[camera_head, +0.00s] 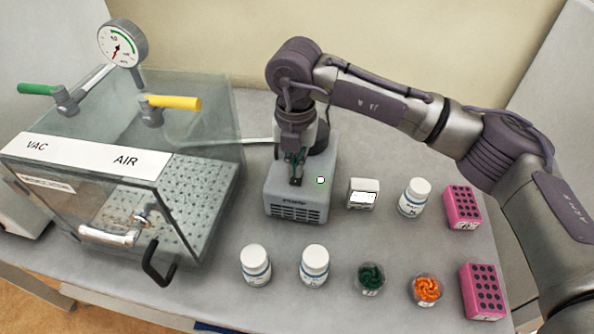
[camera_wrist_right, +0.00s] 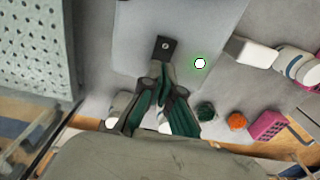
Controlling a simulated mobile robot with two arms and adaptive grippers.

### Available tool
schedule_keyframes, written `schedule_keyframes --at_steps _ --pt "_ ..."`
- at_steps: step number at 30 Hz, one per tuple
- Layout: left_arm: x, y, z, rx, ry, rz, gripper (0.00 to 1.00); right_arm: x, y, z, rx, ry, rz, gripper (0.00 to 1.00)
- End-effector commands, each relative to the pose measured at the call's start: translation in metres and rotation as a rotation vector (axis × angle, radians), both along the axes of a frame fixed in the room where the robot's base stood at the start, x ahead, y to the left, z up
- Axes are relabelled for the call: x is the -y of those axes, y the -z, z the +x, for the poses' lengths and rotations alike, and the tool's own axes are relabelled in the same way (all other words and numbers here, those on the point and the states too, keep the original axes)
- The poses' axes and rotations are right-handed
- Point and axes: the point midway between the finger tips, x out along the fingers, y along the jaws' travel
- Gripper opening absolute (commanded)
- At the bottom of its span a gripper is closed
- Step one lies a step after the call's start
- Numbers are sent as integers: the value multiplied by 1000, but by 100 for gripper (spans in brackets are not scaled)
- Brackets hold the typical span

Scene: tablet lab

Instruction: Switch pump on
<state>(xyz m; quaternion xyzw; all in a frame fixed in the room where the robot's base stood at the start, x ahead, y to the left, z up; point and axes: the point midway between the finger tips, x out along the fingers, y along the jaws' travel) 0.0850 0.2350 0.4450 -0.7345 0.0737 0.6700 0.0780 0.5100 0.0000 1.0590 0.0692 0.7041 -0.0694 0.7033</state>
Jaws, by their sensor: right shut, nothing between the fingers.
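The pump (camera_head: 283,200) is a grey box with a dark label and a vent grille on its front, in the middle of the bench. My right gripper (camera_head: 296,176) is shut and empty, pointing down over the pump's top. In the right wrist view its fingertips (camera_wrist_right: 160,72) are at the near end of a small black switch (camera_wrist_right: 165,46); I cannot tell whether they touch it. A small round white lamp (camera_head: 320,180) with a green glow sits beside the switch; it also shows in the right wrist view (camera_wrist_right: 200,63). My left gripper is out of view.
A clear vacuum chamber (camera_head: 190,225) with green and yellow valve handles and a gauge (camera_head: 122,44) stands left. A small white box (camera_head: 363,193), white bottles (camera_head: 315,264), green (camera_head: 370,278) and orange (camera_head: 426,289) items and pink racks (camera_head: 482,291) stand right and in front.

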Motion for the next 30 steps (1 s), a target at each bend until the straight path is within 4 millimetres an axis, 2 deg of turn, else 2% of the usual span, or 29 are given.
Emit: schedule_keyframes --at_steps 15,30 --pt "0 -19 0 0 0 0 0 0 -44 0 1 0 1 0" --pt "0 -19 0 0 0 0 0 0 -46 0 1 0 0 0"
